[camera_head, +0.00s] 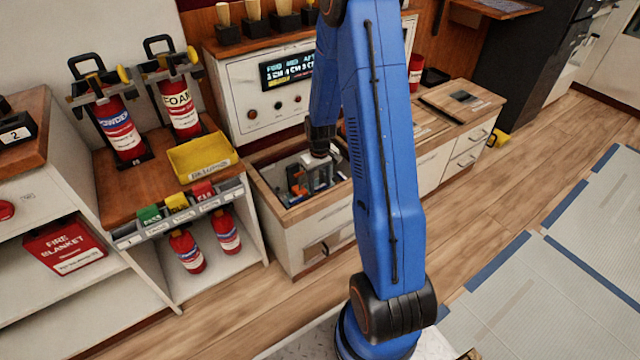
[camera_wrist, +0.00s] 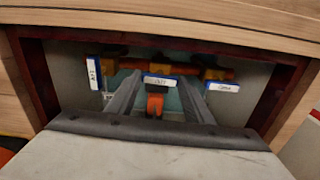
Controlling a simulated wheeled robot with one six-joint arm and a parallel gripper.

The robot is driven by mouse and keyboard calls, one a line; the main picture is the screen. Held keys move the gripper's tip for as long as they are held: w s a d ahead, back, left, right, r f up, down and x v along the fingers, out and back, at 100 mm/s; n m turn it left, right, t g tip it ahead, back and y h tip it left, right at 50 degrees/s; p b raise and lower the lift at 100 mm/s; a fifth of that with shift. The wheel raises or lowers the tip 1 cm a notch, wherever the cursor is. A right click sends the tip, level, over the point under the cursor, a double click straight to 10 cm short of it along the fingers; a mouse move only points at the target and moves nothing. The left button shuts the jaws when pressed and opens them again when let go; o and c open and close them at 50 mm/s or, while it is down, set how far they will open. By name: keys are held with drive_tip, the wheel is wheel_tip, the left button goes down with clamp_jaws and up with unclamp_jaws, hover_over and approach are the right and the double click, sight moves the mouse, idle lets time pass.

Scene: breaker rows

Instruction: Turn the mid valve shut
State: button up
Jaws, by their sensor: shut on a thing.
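The mid valve handle (camera_wrist: 160,81), blue with a white label, sits in the middle of a row of three on an orange pipe in the recessed bay. It lies crosswise in the wrist view. My gripper (camera_wrist: 159,77) reaches into the bay with one finger at each end of this handle, shut on it. The left handle (camera_wrist: 94,73) stands upright in the picture. The right handle (camera_wrist: 221,86) lies crosswise. An orange part (camera_wrist: 155,104) shows below the mid handle. In the head view my arm partly hides the bay (camera_head: 290,210).
A white panel with a lit display (camera_head: 287,70) stands behind the bay. To the left are fire extinguishers (camera_head: 120,130) and a yellow tray (camera_head: 203,158).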

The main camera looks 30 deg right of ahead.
sight(320, 186)
drive_tip(key=shift+n, duration=0.3)
idle(0.4)
drive_tip(key=o, duration=0.8)
drive_tip(key=shift+r, duration=0.15)
drive_tip(key=shift+r, duration=8.55)
